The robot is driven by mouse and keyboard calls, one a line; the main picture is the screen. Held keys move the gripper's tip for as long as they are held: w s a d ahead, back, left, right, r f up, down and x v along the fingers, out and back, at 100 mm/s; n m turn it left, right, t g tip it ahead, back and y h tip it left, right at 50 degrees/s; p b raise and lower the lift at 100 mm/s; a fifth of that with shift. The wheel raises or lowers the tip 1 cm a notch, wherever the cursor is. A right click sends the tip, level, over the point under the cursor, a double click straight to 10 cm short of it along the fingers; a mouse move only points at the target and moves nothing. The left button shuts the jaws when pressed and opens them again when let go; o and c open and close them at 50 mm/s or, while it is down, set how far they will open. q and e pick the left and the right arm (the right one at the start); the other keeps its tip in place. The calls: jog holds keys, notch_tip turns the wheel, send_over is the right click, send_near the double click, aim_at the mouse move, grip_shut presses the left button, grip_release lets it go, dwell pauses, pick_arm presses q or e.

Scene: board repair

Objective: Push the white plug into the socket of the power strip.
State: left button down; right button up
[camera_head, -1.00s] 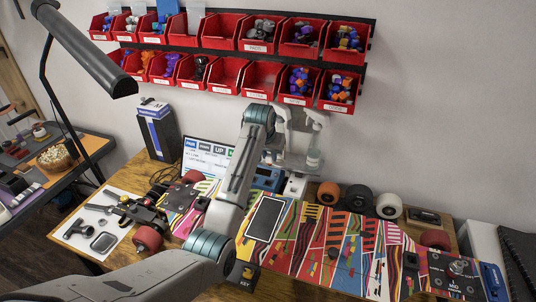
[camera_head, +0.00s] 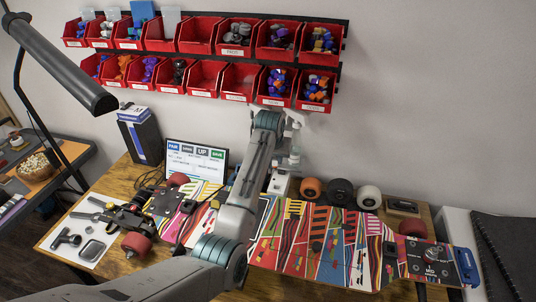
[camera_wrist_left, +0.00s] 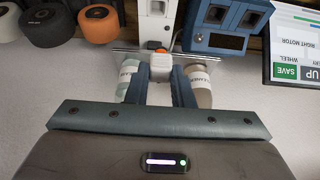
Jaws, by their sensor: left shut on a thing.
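The white power strip (camera_wrist_left: 156,14), with dark socket openings, stands upright in the picture at the top of the left wrist view. In the head view its white body (camera_head: 279,184) shows just right of my arm. My left gripper (camera_wrist_left: 161,66) is shut on the white plug (camera_wrist_left: 160,68), just below the strip's lower end. An orange piece (camera_wrist_left: 156,45) shows between plug and strip. I cannot tell how far the plug is in the socket, or whether it touches. In the head view my left arm hides the plug and the fingertips.
Spray bottles (camera_wrist_left: 199,84) stand close beside both fingers. A blue device (camera_wrist_left: 222,27) sits beside the strip. Black and orange wheels (camera_wrist_left: 98,22) are on the other side. A colourful skateboard deck (camera_head: 310,245) lies along the bench. Red bins (camera_head: 240,80) hang on the wall.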

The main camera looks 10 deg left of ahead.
pick_arm(q)
jog(key=shift+d, duration=0.45)
jog(key=shift+f+b, duration=0.85)
jog(key=shift+f, duration=2.8)
jog(key=shift+f, duration=0.7)
jog(key=shift+p, duration=0.4)
jog(key=shift+f, duration=0.45)
jog(key=shift+f+p, duration=0.1)
jog(key=shift+p, duration=0.25)
jog(key=shift+f, duration=0.55)
dwell(0.6)
